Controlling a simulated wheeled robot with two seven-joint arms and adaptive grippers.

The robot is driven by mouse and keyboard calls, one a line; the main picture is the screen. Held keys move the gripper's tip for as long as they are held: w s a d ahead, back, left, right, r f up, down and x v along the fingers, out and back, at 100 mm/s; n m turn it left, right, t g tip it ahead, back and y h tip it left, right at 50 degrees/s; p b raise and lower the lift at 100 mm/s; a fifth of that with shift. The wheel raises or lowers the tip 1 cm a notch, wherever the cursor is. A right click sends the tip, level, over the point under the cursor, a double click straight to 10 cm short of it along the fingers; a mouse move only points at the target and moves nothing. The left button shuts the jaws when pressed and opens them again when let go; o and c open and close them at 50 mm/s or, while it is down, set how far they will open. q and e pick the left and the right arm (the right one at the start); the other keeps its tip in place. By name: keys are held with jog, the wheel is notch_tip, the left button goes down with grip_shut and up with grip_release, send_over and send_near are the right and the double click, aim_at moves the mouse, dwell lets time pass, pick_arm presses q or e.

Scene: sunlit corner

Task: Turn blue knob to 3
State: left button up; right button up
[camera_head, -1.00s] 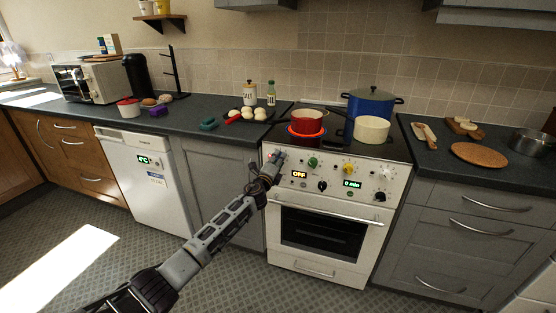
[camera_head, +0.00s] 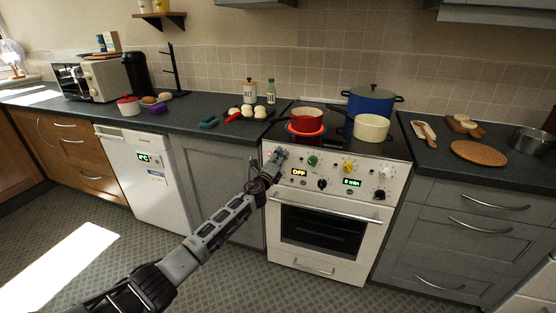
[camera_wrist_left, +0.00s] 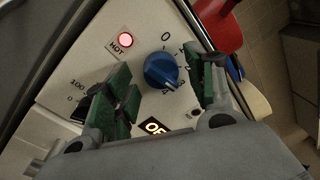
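The blue knob (camera_wrist_left: 160,70) is on the white front panel of the stove (camera_head: 320,235). In the left wrist view its pointer end faces the lower right, away from the printed 0; the other dial marks are partly hidden by a finger. My left gripper (camera_wrist_left: 165,76) is open, its green-padded fingers on either side of the knob with gaps showing. In the head view the left gripper (camera_head: 272,163) is at the panel's left end and mostly covers the knob. My right gripper is not in view.
A red HOT light (camera_wrist_left: 125,40) is lit beside the knob. Green (camera_head: 313,161) and yellow (camera_head: 348,167) knobs sit to the right. A red pot (camera_head: 307,119), a cream pot (camera_head: 371,128) and a blue pot (camera_head: 371,103) stand on the hob. The oven handle is below.

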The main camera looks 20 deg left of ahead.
pick_arm(q)
jog(key=shift+s+a+f, duration=0.1)
jog(key=shift+s+a, duration=0.05)
jog(key=shift+s, duration=1.2)
jog(key=s, duration=0.9)
jog(key=shift+s+a+f, duration=0.15)
jog(key=shift+a+f, duration=0.1)
jog(key=shift+a, duration=0.05)
